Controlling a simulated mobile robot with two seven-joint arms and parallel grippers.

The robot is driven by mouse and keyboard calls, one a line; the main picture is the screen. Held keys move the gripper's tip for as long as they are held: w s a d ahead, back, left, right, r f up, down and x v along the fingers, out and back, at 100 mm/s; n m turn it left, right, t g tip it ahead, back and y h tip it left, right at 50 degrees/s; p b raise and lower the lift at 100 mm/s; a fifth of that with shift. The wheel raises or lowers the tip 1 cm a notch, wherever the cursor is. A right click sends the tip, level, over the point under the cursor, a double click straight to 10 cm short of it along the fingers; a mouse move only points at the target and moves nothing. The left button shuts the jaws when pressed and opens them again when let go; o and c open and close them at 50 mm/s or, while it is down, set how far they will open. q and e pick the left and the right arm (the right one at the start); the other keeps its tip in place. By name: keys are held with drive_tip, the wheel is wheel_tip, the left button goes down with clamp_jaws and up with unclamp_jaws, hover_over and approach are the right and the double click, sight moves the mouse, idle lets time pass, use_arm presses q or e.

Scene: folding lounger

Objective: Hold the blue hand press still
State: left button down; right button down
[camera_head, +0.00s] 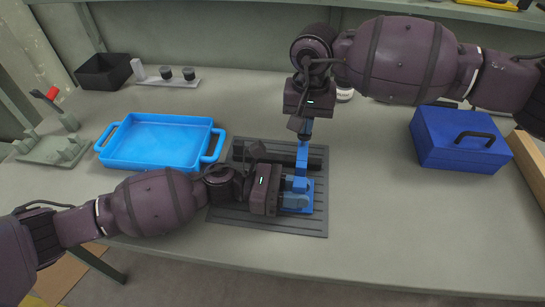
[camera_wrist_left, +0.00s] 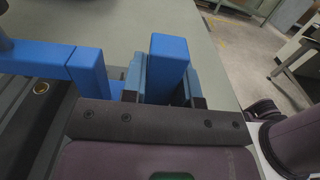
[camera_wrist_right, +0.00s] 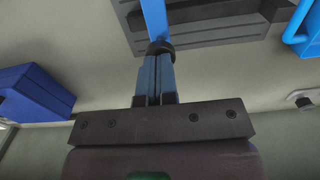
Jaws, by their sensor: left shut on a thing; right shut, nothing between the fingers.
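The blue hand press (camera_head: 300,186) stands on a dark ribbed mat (camera_head: 225,215) near the front of the bench. My left gripper (camera_head: 281,198) is at its left side. In the left wrist view my left gripper (camera_wrist_left: 165,85) is shut on an upright blue block of the press (camera_wrist_left: 169,60), with a finger on each side. My right gripper (camera_head: 304,130) is above and behind the press, shut and empty. In the right wrist view its closed fingers (camera_wrist_right: 156,78) are at the dark knob (camera_wrist_right: 159,47) of the press's blue lever (camera_wrist_right: 153,18); I cannot tell if they touch it.
A light blue tray (camera_head: 158,140) lies at the left, with a black bin (camera_head: 104,71) behind it. A dark blue toolbox (camera_head: 455,140) stands at the right. A green fixture with a red-tipped lever (camera_head: 52,148) is at the far left.

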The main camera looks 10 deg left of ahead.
drive_tip(key=shift+r, duration=3.5)
drive_tip(key=shift+f, duration=0.15)
use_arm(q)
drive_tip(key=c, duration=0.8)
unclamp_jaws()
drive_tip(key=shift+a+f, duration=0.1)
drive_tip(key=shift+a, duration=4.35)
use_arm(e)
drive_tip(key=shift+f, duration=0.55)
